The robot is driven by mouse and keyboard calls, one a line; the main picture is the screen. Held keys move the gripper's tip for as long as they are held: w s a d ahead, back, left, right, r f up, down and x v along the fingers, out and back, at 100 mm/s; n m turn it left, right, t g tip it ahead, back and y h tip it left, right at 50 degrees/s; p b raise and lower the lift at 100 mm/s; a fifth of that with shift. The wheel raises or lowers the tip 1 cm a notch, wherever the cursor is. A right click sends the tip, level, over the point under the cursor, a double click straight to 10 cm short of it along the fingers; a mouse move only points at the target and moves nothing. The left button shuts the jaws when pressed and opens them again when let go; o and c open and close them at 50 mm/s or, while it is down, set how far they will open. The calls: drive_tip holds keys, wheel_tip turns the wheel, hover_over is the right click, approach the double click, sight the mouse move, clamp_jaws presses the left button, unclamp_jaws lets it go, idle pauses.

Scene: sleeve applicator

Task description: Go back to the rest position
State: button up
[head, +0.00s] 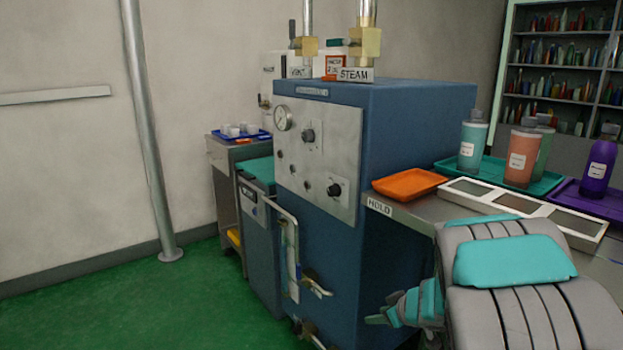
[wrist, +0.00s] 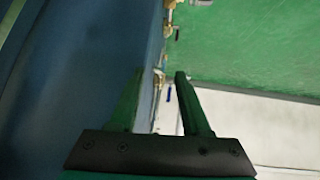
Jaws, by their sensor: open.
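My gripper (wrist: 160,73) is open and empty in the wrist view, with its two dark green fingers apart and nothing between them. In the head view my arm fills the lower right, and the gripper end (head: 378,318) points left, low in front of the blue machine (head: 405,150). In the wrist view the machine's blue side (wrist: 70,70) lies close along the left of the fingers. I cannot tell whether a finger touches it.
A HOLD table at right bears an orange tray (head: 410,182), a white three-part frame (head: 585,230), bottles on a teal tray (head: 548,181) and a purple bottle (head: 598,165). Brass valves (head: 316,285) jut from the machine's front. Green floor (head: 150,300) at left is clear.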

drive_tip(key=s+d+r+m+h, duration=0.55)
drive_tip(key=d+r+h, duration=0.35)
drive_tip(key=d, duration=0.4)
drive_tip(key=s+m+g, duration=0.2)
drive_tip(key=s+g, duration=0.2)
drive_tip(key=s, duration=1.1)
drive_tip(key=s+a+f+g+y, duration=0.1)
drive_tip(key=s+a+g+y, duration=0.1)
drive_tip(key=s+a, duration=0.5)
drive_tip(key=s+a+g+y, duration=0.3)
drive_tip(key=s+a, duration=0.4)
drive_tip(key=s, duration=0.7)
drive_tip(key=shift+a+f+n+g, duration=0.3)
drive_tip(key=shift+a+f+n, duration=0.05)
drive_tip(key=shift+a+f, duration=0.05)
drive_tip(key=shift+w, duration=0.1)
